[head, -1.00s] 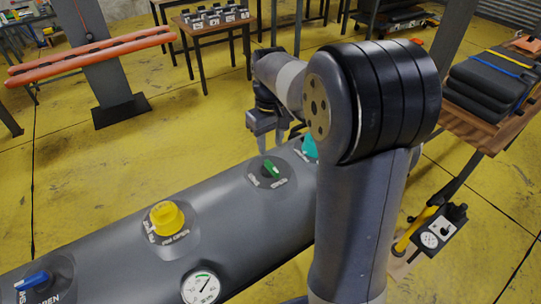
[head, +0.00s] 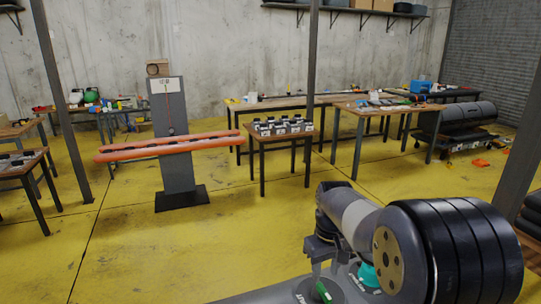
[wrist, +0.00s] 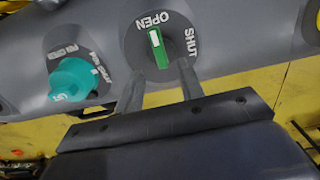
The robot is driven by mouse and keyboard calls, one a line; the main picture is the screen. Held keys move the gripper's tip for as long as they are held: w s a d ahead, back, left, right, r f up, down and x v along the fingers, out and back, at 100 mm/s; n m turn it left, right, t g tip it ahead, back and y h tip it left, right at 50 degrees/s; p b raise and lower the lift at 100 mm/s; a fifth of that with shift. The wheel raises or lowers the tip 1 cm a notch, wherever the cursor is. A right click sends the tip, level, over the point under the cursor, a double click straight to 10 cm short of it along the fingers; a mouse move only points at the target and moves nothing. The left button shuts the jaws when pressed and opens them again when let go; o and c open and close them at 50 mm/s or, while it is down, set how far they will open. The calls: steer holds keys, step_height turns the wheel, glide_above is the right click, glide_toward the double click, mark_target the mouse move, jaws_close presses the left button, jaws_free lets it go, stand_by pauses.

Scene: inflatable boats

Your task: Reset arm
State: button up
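My gripper (wrist: 158,88) shows in the wrist view with its two fingers spread apart and nothing held between them. Just beyond the fingertips is a green knob (wrist: 157,47) on a dark round plate marked OPEN and SHUT. Its white-marked end points toward OPEN. I cannot tell whether a finger touches the plate. In the head view my gripper (head: 322,258) is low in the picture, above the green knob (head: 323,291), and my arm's large joint hides part of the area to the right.
A teal knob (wrist: 78,80) sits left of the green one on the grey tube (wrist: 225,25). An orange float (head: 170,147) on a grey stand, a small table (head: 285,137) with several devices and workbenches stand behind. Open yellow floor (head: 240,235) lies between.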

mark_target(323, 289)
step_height(323, 289, down, 6)
steer(key=shift+f+p, duration=0.2)
steer(key=shift+p, duration=0.15)
steer(key=shift+m, duration=1)
steer(key=shift+r, duration=0.1)
